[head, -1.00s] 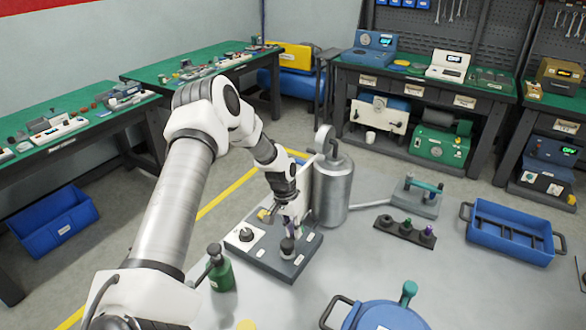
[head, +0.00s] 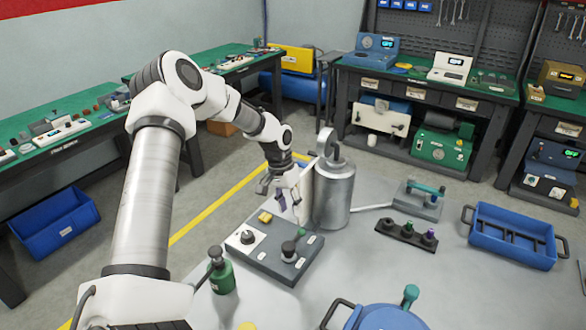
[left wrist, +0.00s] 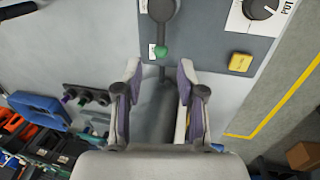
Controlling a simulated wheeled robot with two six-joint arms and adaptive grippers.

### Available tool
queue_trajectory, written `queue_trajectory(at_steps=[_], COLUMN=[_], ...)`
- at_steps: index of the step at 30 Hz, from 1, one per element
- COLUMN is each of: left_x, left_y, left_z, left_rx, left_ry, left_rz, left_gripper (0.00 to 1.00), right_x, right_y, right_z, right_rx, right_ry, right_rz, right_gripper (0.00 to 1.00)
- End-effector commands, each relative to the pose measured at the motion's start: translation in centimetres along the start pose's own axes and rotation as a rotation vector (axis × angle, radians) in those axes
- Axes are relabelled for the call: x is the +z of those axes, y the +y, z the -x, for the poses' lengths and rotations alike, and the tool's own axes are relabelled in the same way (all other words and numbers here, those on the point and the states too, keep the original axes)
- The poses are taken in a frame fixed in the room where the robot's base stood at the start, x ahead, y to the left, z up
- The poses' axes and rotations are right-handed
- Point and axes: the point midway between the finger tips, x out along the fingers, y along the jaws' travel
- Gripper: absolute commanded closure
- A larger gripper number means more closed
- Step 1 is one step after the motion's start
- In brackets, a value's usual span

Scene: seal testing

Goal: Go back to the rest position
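My left gripper (head: 285,199) is raised above the back edge of the grey control box (head: 262,264). In the left wrist view its two fingers stand apart with nothing between them, so the gripper (left wrist: 157,92) is open. The box carries a black rotary knob (head: 247,238), a yellow button (head: 265,217) and a dark lever (head: 289,247). In the left wrist view the lever (left wrist: 162,12) shows a green tip, beyond the fingers and apart from them. My right gripper is in neither view.
A silver cylinder (head: 333,195) with a hook stands close to the right of my left gripper. A green bottle (head: 222,275) is left of the box. A blue tray (head: 510,237), a black holder (head: 406,235) and a blue lidded vessel (head: 388,317) share the table.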

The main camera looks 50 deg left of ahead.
Motion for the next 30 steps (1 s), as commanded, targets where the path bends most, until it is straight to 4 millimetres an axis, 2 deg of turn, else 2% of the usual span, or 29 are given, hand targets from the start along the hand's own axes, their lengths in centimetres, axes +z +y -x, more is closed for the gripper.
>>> queue_trajectory(at_steps=[1,5,22,30], left_x=[-0.1,0.0,0.0,0.0], left_y=[0.0,0.0,0.1,1.1], left_z=[0.8,1.7,2.0,7.4], left_rx=[0.001,-0.001,-0.001,-0.001], left_ry=[0.003,0.0,-0.001,-0.001], left_rz=[0.0,0.0,0.0,0.0], left_gripper=[0.61,0.61,0.61,0.61], right_x=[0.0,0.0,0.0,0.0], right_y=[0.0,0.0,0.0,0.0], right_z=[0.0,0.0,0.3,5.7], right_rx=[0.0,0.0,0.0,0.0], right_ry=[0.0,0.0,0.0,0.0], right_rz=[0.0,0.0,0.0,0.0], right_gripper=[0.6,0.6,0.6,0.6])
